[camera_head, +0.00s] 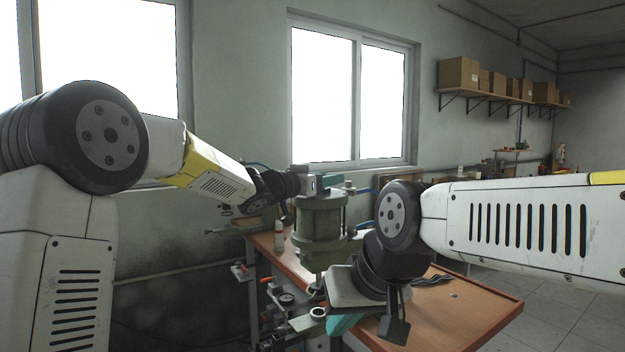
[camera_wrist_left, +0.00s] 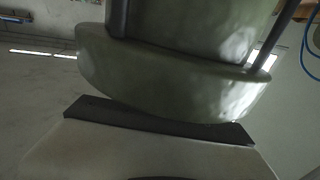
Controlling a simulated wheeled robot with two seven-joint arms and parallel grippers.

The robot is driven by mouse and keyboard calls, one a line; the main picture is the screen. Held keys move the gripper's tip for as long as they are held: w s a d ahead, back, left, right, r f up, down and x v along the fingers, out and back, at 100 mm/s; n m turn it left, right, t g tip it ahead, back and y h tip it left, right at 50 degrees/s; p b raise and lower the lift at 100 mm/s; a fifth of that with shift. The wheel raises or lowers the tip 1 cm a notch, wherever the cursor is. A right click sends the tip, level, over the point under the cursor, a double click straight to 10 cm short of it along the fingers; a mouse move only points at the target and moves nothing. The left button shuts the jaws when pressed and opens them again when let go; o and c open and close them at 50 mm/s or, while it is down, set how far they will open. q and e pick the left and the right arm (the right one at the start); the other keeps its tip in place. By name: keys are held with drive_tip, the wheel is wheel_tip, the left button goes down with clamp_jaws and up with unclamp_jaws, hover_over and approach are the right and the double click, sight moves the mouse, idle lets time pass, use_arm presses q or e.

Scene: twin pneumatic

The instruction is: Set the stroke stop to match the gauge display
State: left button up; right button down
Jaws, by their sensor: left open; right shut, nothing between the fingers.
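A green cast pneumatic unit (camera_head: 320,222) with a round cylinder body stands on the bench in the head view. Its rounded flange (camera_wrist_left: 170,75) fills much of the left wrist view, with dark rods beside the body. My left gripper (camera_head: 309,185) is open at the top of the unit; I cannot tell whether it touches. My right gripper (camera_head: 396,322) is shut and empty, pointing down in front of the unit. A small round dial (camera_head: 287,299) sits low on the left; its reading is too small to tell. I cannot make out the stroke stop.
The wooden bench top (camera_head: 455,315) is mostly clear at the right. A pale bottle (camera_head: 279,236) stands left of the unit. Cardboard boxes (camera_head: 458,73) sit on a high wall shelf.

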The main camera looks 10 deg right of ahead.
use_arm(q)
clamp_jaws()
